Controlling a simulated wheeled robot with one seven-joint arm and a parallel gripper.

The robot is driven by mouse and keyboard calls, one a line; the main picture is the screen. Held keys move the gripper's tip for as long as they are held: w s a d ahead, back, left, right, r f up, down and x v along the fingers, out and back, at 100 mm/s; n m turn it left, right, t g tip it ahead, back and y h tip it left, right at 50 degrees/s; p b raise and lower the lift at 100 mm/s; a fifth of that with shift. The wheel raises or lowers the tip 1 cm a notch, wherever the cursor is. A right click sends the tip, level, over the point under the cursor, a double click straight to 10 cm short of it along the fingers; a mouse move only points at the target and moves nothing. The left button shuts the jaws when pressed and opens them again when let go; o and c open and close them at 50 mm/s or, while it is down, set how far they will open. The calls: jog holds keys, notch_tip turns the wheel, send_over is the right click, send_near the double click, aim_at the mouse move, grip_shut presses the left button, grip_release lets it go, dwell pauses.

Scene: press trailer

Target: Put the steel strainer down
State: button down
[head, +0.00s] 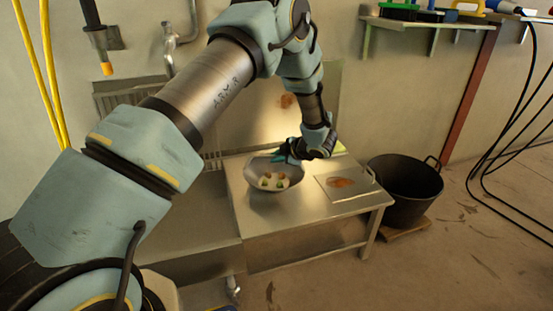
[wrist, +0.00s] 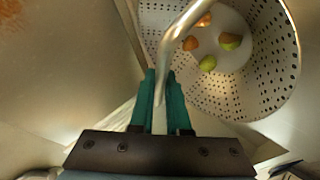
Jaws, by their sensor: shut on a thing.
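The steel strainer (wrist: 275,75) is a perforated metal bowl with a bent metal handle (wrist: 180,28). Several small orange and green pieces (wrist: 207,62) lie inside it. My gripper (wrist: 160,88) is shut on the handle, with its teal fingers on either side. In the head view the strainer (head: 274,202) is upright at the left part of the steel table, with my gripper (head: 284,154) at its upper right rim. I cannot tell whether its underside touches the table top.
The steel table (head: 320,225) has a flat plate with a brown stain (head: 341,183) right of the strainer. A wall panel (head: 335,110) rises behind. Cables (head: 500,120) hang at the far right.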

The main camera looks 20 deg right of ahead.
jog(key=c, duration=0.9)
grip_release()
